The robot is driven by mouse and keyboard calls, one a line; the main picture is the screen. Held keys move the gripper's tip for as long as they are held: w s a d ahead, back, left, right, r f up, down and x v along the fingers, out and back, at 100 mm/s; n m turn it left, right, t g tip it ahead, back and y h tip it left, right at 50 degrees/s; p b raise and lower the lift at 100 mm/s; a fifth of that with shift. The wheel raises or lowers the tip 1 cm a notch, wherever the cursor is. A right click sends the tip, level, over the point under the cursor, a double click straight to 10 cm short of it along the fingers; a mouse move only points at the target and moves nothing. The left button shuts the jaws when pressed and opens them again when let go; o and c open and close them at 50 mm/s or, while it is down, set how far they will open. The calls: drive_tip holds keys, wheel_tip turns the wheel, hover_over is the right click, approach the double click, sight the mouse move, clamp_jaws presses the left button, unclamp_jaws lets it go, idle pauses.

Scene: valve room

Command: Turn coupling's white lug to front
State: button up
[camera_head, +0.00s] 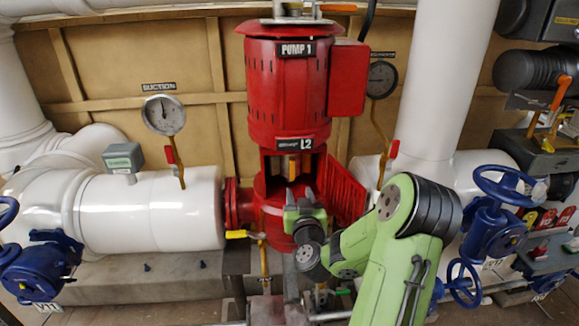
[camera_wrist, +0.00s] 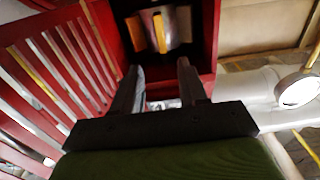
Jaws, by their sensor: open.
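The coupling (camera_head: 293,168) sits inside the dark opening of the red pump housing, below the motor. In the wrist view the coupling (camera_wrist: 179,27) shows as a pale metallic body with an orange upright strip (camera_wrist: 159,32) and a second orange piece at its left. I cannot make out a distinct white lug. My gripper (camera_head: 300,192) is at the lower edge of the opening in the head view, its fingers pointing up toward it. In the wrist view my gripper (camera_wrist: 162,72) has two parted fingers with nothing between them. The fingers are apart from the coupling.
A red slatted guard door (camera_head: 343,188) stands open right of the opening; it fills the left of the wrist view (camera_wrist: 62,75). White pipes, a suction gauge (camera_head: 163,115), another gauge (camera_head: 381,80) and blue valve wheels (camera_head: 503,186) surround the pump.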

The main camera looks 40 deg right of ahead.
sight(293, 170)
drive_tip(key=p+x, duration=0.6)
drive_tip(key=x, duration=0.5)
drive_tip(key=shift+w+d, duration=0.15)
drive_tip(key=shift+w, duration=0.05)
clamp_jaws()
